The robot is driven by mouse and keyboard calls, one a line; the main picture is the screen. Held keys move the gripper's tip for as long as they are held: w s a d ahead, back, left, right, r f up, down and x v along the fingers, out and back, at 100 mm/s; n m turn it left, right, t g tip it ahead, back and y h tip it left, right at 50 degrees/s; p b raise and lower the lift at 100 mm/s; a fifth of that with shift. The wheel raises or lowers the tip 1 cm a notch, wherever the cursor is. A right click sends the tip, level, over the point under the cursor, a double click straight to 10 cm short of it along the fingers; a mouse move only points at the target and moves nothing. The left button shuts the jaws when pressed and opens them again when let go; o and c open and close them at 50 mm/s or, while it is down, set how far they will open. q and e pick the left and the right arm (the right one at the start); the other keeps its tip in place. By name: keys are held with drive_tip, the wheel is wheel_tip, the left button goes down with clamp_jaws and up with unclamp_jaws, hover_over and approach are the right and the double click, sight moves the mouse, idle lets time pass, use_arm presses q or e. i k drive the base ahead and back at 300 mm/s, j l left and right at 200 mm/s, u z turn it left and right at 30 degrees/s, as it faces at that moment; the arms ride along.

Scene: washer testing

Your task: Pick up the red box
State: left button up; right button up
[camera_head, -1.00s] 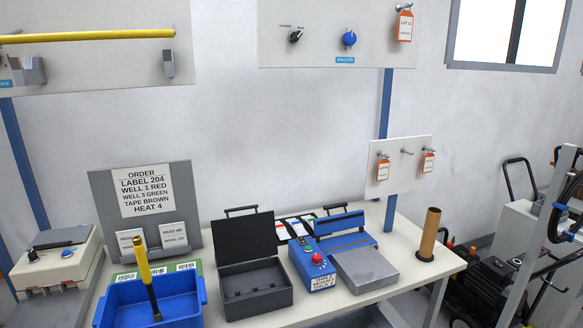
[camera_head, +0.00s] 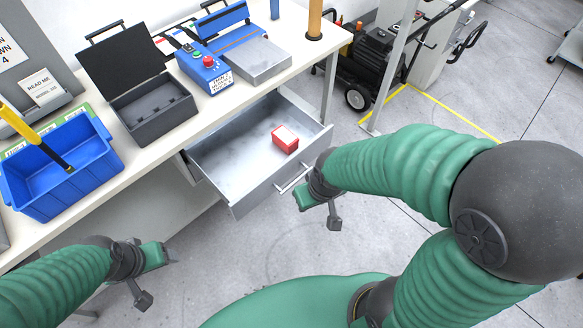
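The red box (camera_head: 285,139) is small, with a whitish top, and lies in the open metal drawer (camera_head: 225,165) under the table, toward the drawer's right side. My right gripper (camera_head: 318,212) is just outside the drawer front, below and to the right of the red box and close to the drawer handle (camera_head: 295,177). It does not touch the box, and its jaws look apart with nothing between them. My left gripper (camera_head: 150,278) is at the lower left, over the floor and well away from the drawer. Its jaws also look apart and empty.
On the table (camera_head: 140,165) stand a blue bin (camera_head: 60,165) with a yellow-handled tool, an open dark case (camera_head: 150,110), a blue control box (camera_head: 205,75) and a brown cylinder (camera_head: 315,18). A wheeled machine (camera_head: 372,70) stands beyond. The drawer front and walls surround the box.

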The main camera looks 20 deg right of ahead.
sight(283, 138)
drive_tip(key=i+u, duration=0.15)
drive_tip(key=i, duration=0.9)
